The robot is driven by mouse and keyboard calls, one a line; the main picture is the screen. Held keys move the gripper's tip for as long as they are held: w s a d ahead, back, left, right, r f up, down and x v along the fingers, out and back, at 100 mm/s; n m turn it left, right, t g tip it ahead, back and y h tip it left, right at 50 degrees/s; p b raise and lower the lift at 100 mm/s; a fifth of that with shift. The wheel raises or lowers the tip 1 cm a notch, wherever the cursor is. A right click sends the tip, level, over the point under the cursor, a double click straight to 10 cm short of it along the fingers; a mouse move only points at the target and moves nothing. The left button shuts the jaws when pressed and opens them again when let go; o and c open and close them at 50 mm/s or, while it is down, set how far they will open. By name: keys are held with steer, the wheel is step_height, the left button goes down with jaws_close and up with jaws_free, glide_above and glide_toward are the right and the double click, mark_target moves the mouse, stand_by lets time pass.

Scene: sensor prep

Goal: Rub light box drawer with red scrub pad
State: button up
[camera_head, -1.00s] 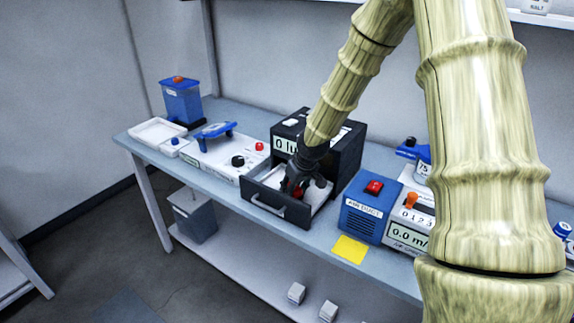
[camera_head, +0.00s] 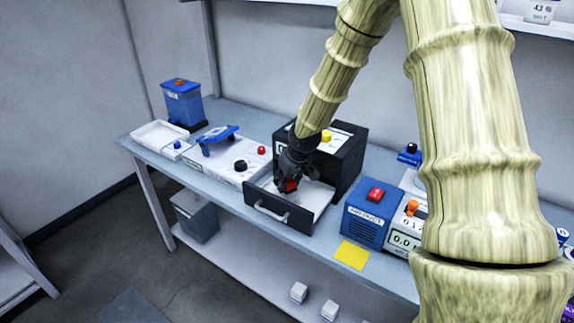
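The light box (camera_head: 350,158) is a black box on the bench, with its drawer (camera_head: 268,208) pulled open toward the front. The drawer has a dark front with a pale handle and a white inside. My gripper (camera_head: 288,182) reaches down into the left part of the drawer. The red scrub pad (camera_head: 290,186) shows as a small red patch between the gripper's fingers, at or just above the drawer's white floor. I cannot tell whether the pad touches it. The arm hides part of the light box's front.
A blue box with a red switch (camera_head: 375,194) stands right of the drawer, and a yellow sheet (camera_head: 352,254) lies at the bench's front edge. A white device with knobs (camera_head: 225,160) stands to the left. A white tray (camera_head: 157,135) and a blue container (camera_head: 182,102) are farther left.

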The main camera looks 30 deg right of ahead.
steer(key=shift+w+a+r+p, duration=0.1)
steer(key=shift+w+r+p, duration=0.2)
steer(key=shift+r+p, duration=0.45)
steer(key=shift+s+r+p, duration=0.1)
steer(key=shift+r+p, duration=0.6)
steer(key=shift+r, duration=0.55)
